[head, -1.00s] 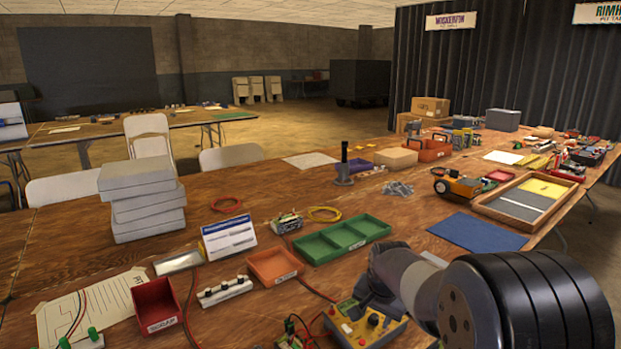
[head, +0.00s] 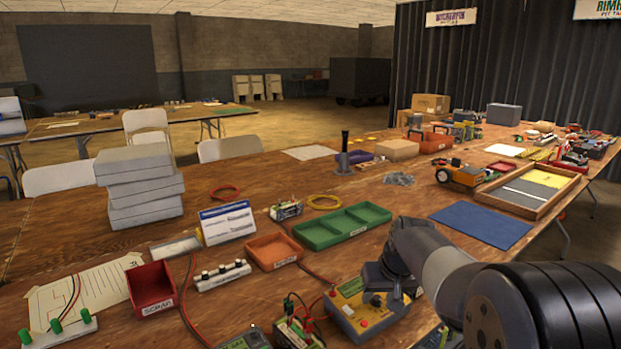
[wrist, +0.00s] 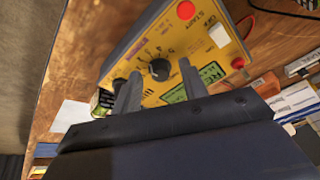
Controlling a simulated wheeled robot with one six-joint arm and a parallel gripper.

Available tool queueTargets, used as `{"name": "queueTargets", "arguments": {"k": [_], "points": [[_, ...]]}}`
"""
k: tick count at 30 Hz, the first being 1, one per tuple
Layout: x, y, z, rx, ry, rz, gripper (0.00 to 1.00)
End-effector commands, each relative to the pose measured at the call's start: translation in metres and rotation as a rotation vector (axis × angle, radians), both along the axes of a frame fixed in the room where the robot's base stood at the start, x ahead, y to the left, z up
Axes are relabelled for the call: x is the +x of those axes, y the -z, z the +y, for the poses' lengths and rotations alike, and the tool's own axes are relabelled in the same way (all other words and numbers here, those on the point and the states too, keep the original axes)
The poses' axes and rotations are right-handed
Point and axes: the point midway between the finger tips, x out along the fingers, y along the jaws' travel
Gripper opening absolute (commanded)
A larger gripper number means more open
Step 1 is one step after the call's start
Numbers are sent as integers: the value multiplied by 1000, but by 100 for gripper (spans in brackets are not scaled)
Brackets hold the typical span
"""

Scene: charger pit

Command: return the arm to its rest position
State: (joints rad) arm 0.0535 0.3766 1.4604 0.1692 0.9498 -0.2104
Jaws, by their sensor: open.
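My gripper shows in the wrist view (wrist: 157,90) with its two fingers apart and nothing between them. It is over a yellow charger box (wrist: 190,40) with a black knob, a red button, a white switch and a small green display. In the head view my arm reaches in from the lower right, and my gripper (head: 388,285) is at the upper right of the same charger box (head: 357,312). The arm hides part of the box there. I cannot tell from these views whether the fingers touch the box.
A green compartment tray (head: 343,228), an orange tray (head: 272,252) and a red bin (head: 152,288) stand left of the arm. Electronics with red and black leads (head: 297,330) lie beside the charger. A blue mat (head: 482,225) lies bare to the right.

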Motion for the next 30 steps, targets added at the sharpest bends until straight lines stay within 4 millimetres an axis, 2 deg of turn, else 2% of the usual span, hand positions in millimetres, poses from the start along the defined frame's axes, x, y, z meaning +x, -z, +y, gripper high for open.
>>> {"name": "queueTargets", "arguments": {"k": [11, 12, 21, 24, 30], "points": [[0, 1, -2, -37, -247, -29, 41], [-3, -16, -4, -38, -242, -31, 41], [-24, -69, -14, -37, -239, -28, 41], [-29, -83, -17, -37, -239, -28, 41], [-35, -98, -20, -37, -239, -27, 41]]}}
